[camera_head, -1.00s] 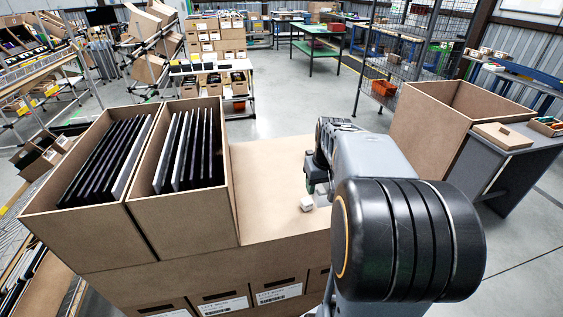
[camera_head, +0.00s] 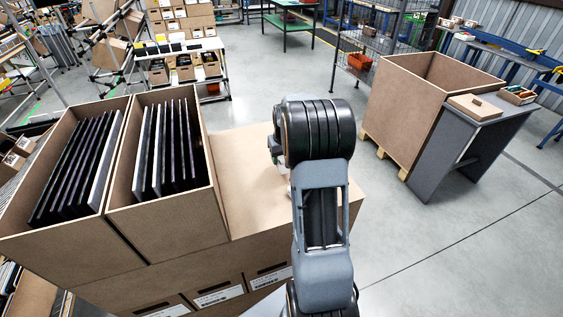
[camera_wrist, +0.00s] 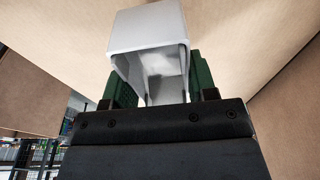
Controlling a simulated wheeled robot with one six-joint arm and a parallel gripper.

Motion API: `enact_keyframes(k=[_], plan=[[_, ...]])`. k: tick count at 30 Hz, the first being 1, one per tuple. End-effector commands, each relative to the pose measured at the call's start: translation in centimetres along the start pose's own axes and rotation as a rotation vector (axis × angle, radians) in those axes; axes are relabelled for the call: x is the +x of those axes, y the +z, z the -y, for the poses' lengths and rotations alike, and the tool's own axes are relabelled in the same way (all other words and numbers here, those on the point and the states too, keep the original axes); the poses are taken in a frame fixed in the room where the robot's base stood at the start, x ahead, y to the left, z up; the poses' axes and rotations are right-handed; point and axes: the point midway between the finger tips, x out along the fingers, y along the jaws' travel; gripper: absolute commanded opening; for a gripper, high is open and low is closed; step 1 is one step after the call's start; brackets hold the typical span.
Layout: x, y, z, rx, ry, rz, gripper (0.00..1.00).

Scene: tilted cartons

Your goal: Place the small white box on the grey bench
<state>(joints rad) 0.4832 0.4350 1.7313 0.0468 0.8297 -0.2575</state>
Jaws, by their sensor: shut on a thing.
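The small white box (camera_wrist: 147,32) is between the green fingers of my gripper (camera_wrist: 162,82) in the wrist view. My gripper is shut on it, and brown cardboard surfaces lie beyond. In the head view my arm hides most of the gripper and box; only a small pale patch shows beside the arm, over the brown carton top. The grey bench (camera_head: 512,117) stands at the right, well apart from my gripper.
A flat brown box (camera_head: 474,107) and a small open box of items (camera_head: 517,95) sit on the bench. A large open carton (camera_head: 402,108) on a pallet stands left of it. Two open cartons with dark panels (camera_head: 160,205) stand left of my arm. Floor is clear in front of the bench.

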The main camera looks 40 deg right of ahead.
Motion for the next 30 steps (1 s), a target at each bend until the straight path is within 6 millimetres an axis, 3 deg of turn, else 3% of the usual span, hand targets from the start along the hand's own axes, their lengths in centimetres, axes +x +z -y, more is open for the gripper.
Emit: enact_keyframes(k=[10,17,29,30], plan=[[1.6,-1.0,0.0,-0.001,0.000,0.000,0.26],[4.4,-0.5,0.0,-0.001,-0.001,0.002,0.26],[5.0,-0.5,0.0,-0.001,0.000,-0.001,0.26],[5.0,-0.5,0.0,-0.001,0.000,-0.001,0.53]])
